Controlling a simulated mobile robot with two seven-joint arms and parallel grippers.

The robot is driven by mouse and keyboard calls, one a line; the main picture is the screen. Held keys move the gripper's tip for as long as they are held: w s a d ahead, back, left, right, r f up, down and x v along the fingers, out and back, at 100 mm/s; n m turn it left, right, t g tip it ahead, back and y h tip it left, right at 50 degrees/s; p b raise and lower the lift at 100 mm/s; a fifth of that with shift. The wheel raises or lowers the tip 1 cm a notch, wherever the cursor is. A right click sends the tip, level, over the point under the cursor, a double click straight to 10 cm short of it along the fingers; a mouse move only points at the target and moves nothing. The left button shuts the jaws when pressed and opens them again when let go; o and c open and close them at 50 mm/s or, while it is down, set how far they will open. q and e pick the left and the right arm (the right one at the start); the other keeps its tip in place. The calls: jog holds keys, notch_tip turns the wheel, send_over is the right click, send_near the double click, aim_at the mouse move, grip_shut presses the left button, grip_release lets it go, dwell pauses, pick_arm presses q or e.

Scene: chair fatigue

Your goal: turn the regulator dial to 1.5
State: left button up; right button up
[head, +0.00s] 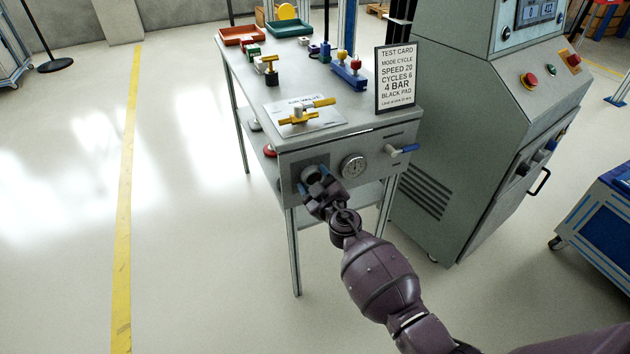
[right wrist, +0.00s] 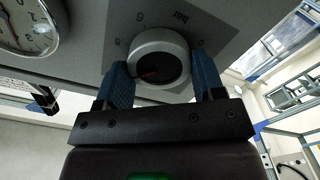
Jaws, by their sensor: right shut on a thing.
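The regulator dial (right wrist: 158,60) is a round knob with a pale grey rim, a dark face and a red pointer mark. It sits on a darker plate marked "bar" on the table's front panel. In the head view the dial (head: 311,174) is partly covered by my right gripper (head: 314,184). My right gripper (right wrist: 160,82) has its two blue fingers on either side of the dial and is shut on it. Most of the scale numbers are hidden or too small to read. My left gripper is in neither view.
A round pressure gauge (head: 354,166) is right of the dial, and it also shows in the wrist view (right wrist: 28,25). A blue-handled valve (head: 403,150) is farther right. A test card (head: 396,77) stands on the tabletop. A grey machine cabinet (head: 475,120) stands close on the right. The floor to the left is clear.

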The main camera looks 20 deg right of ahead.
jog(key=shift+n, duration=0.3)
jog(key=n, duration=0.3)
jog(key=shift+f+n, duration=0.15)
jog(key=shift+n, duration=0.15)
jog(key=n, duration=0.2)
jog(key=shift+n, duration=0.3)
jog(key=n, duration=0.4)
jog(key=shift+f+n+b, duration=0.1)
jog(key=shift+n+b, duration=0.2)
jog(key=shift+b, duration=0.1)
jog(key=n, duration=0.3)
jog(key=shift+n, duration=0.3)
jog(key=n, duration=0.3)
jog(key=shift+n, duration=0.3)
jog(key=n, duration=0.2)
jog(key=shift+n, duration=0.3)
jog(key=shift+n+p, duration=0.3)
jog(key=shift+n, duration=0.2)
